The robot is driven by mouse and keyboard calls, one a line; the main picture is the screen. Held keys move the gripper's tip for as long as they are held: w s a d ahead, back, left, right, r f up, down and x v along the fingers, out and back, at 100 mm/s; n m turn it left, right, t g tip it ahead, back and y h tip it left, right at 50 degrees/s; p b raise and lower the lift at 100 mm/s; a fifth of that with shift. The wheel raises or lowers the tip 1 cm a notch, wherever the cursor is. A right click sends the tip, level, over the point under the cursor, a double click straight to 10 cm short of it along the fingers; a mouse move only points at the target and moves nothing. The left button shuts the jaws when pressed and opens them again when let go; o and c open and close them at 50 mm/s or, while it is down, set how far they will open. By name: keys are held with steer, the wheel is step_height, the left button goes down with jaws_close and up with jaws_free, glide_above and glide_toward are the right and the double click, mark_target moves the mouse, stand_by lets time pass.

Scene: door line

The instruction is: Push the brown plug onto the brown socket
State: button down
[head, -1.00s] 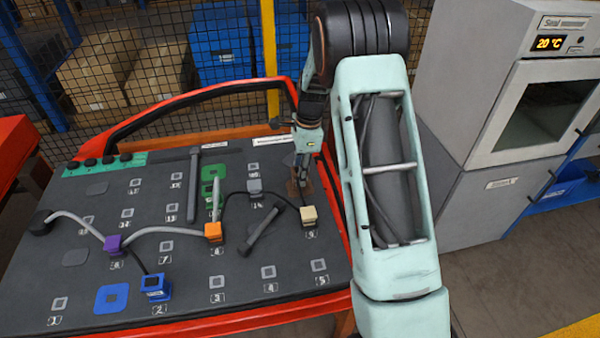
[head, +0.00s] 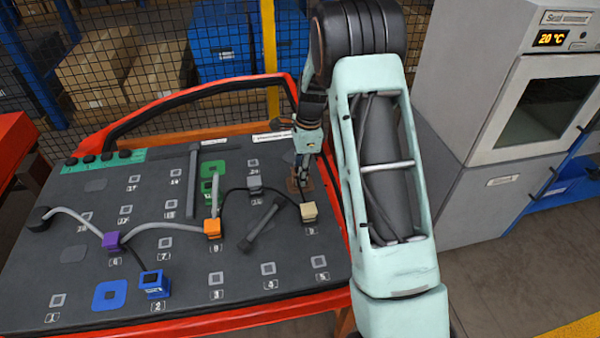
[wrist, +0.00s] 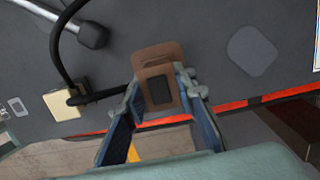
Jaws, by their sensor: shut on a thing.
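My gripper (wrist: 163,97) is shut on the brown plug (wrist: 160,92), a small block with a dark face between the two fingers in the wrist view. The brown socket (wrist: 156,55) shows as a flat rounded brown patch just beyond the plug, partly hidden by it. The plug overlaps the patch in the picture; I cannot tell whether they touch. In the head view my gripper (head: 301,168) points down over the board's right side, with brown parts at its tips, too small to tell apart.
The dark board (head: 180,270) lies in a red door frame. A cream plug (head: 309,211) with a black cable sits near the gripper; it also shows in the wrist view (wrist: 62,103). A grey bar (head: 263,231) lies left of it. Orange (head: 212,228), purple (head: 112,242) and blue (head: 154,284) plugs are farther left.

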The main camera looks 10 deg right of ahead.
steer(key=c, duration=1.5)
jaws_free()
steer(key=shift+r, duration=0.1)
step_height(320, 180, up, 12)
steer(key=d, duration=0.1)
steer(key=shift+d, duration=0.2)
